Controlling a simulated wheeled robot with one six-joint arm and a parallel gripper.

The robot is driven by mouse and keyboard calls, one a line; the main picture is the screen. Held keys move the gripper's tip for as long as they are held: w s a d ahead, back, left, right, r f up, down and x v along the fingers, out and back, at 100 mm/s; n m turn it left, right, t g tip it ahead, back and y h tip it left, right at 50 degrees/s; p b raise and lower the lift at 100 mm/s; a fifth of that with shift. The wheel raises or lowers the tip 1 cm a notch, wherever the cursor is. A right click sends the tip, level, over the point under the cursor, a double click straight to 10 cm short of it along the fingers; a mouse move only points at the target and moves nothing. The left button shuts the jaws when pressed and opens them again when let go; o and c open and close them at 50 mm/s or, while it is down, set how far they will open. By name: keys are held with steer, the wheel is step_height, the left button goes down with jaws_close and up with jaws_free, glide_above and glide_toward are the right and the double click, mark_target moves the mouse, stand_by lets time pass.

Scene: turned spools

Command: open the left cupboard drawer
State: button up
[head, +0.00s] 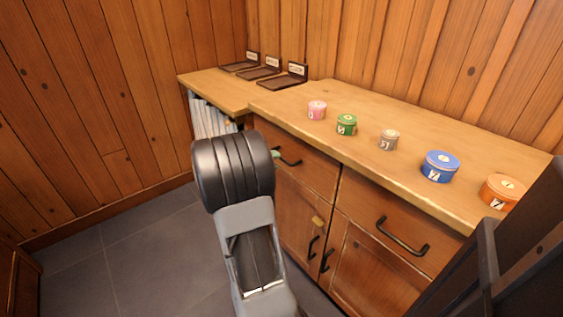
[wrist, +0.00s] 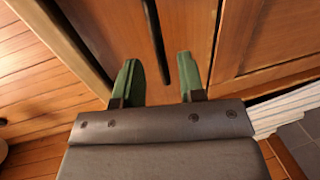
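The left drawer (head: 312,173) is a wooden front under the countertop and looks flush with the cupboard. Its dark bar handle (head: 290,162) is partly hidden behind my arm in the head view. In the wrist view the drawer front (wrist: 195,25) fills the upper middle, and the dark handle (wrist: 155,42) runs down between my fingers. My gripper (wrist: 158,62) is open, with one green finger on each side of the handle's line. I see no finger clearly touching it. In the head view only a bit of green finger shows beside my arm.
On the countertop (head: 400,185) stand several round tins, such as a blue one (head: 440,166), and dark trays (head: 283,82) at the back left. The right drawer (head: 385,222) and the doors below are shut. Grey floor (head: 150,250) is clear at left.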

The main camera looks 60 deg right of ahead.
mark_target(281, 159)
steer(key=shift+b+x, duration=0.3)
steer(key=shift+x, duration=1.75)
steer(key=shift+c, duration=0.2)
jaws_close()
